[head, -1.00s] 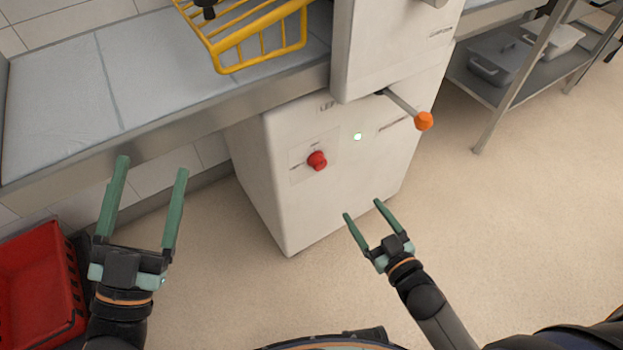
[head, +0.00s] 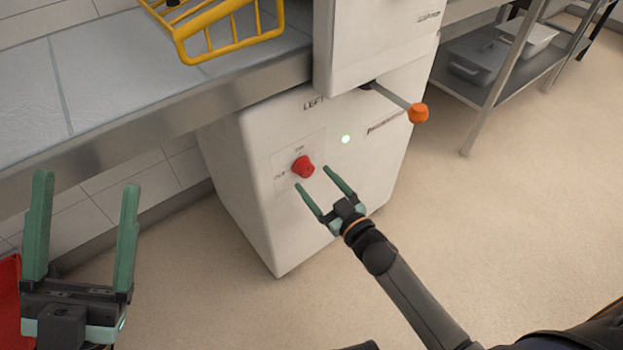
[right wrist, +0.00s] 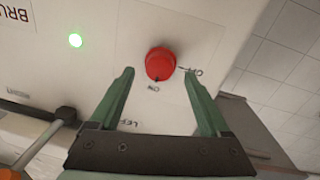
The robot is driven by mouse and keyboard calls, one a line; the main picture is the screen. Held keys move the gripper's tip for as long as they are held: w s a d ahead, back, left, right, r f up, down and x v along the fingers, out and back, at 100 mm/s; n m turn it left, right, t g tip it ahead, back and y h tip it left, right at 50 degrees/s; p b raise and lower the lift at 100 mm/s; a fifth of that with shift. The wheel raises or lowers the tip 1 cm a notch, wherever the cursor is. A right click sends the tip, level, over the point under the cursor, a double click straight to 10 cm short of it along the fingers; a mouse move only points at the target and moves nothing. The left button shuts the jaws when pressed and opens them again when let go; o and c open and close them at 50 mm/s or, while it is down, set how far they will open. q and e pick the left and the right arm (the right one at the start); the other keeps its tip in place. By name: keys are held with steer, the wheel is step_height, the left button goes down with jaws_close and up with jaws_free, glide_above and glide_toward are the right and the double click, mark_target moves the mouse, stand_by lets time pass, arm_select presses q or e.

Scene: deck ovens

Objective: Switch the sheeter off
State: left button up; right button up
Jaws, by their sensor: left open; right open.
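The sheeter (head: 325,180) is a white cabinet with a red rotary knob (head: 303,166) on a pale label plate. A small green light (head: 346,139) glows to the right of the knob. In the right wrist view the knob (right wrist: 160,64) lies just beyond and between the fingertips, with ON and OFF marks beside it and the green light (right wrist: 75,40) lit. My right gripper (head: 311,178) is open and empty, its fingers pointing at the knob, seemingly short of it. My left gripper (head: 85,192) is open and empty at the lower left, away from the sheeter.
A lever with an orange ball (head: 418,113) sticks out above and right of the knob. A yellow wire guard (head: 232,40) stands over the belt table (head: 110,75). A red crate (head: 9,300) is at the lower left.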

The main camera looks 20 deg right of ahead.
mark_target(304, 169)
steer(key=shift+x, duration=1.3)
steer(key=shift+c, duration=0.2)
jaws_close()
